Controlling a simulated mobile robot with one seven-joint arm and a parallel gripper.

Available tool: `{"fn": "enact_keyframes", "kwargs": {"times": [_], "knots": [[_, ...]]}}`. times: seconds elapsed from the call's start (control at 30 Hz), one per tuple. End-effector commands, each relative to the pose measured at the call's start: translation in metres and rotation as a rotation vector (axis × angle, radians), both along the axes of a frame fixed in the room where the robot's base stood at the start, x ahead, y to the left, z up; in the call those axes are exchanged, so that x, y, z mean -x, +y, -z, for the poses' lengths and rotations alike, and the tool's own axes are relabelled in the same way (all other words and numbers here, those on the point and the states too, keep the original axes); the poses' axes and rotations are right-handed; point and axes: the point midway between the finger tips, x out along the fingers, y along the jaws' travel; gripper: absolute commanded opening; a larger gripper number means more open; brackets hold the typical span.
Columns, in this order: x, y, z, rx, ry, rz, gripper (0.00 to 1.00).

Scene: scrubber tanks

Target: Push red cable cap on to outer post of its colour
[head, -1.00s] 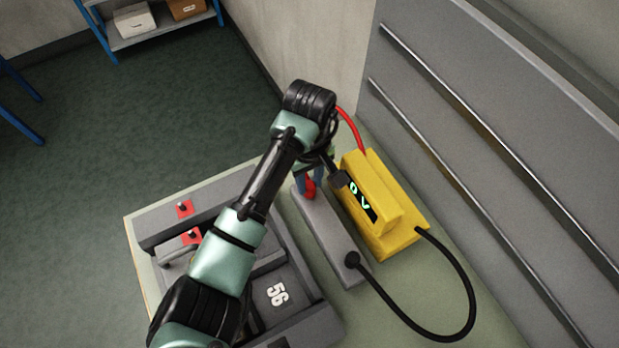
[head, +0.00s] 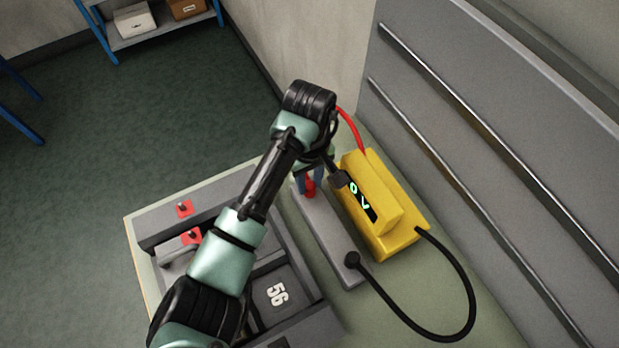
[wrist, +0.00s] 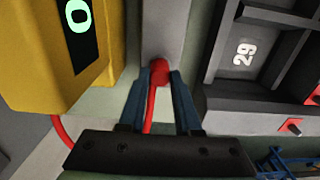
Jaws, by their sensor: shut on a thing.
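The red cable cap (wrist: 158,70) sits between the blue fingertips of my gripper (wrist: 159,77) in the wrist view, at the end of the grey bar. My gripper is shut on it. In the head view the red cap (head: 311,187) shows below my wrist at the bar's far end; whether it touches the bar is unclear. Its red cable (head: 350,126) runs to the yellow meter (head: 388,222). Two red-marked posts stand at the left of the grey tank unit, one farther out (head: 184,208) and one nearer my arm (head: 192,236). My gripper is apart from both.
The grey bar (head: 326,232) lies between the tank unit (head: 312,328) and the meter. A black cap (head: 352,259) is at its near end, with a black cable (head: 471,295) looping right. A grey panel wall (head: 500,160) rises at right. My arm hides part of the unit.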

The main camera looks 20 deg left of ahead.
Motion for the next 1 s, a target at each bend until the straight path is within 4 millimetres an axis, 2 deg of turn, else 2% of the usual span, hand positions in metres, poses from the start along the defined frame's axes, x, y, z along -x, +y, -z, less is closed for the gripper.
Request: {"fn": "enact_keyframes", "kwargs": {"times": [0.17, 1.0], "knots": [[0.000, 0.000, -0.004, 0.000, 0.000, 0.000, 0.00], [0.000, 0.000, -0.050, 0.001, 0.001, 0.000, 0.00]]}}
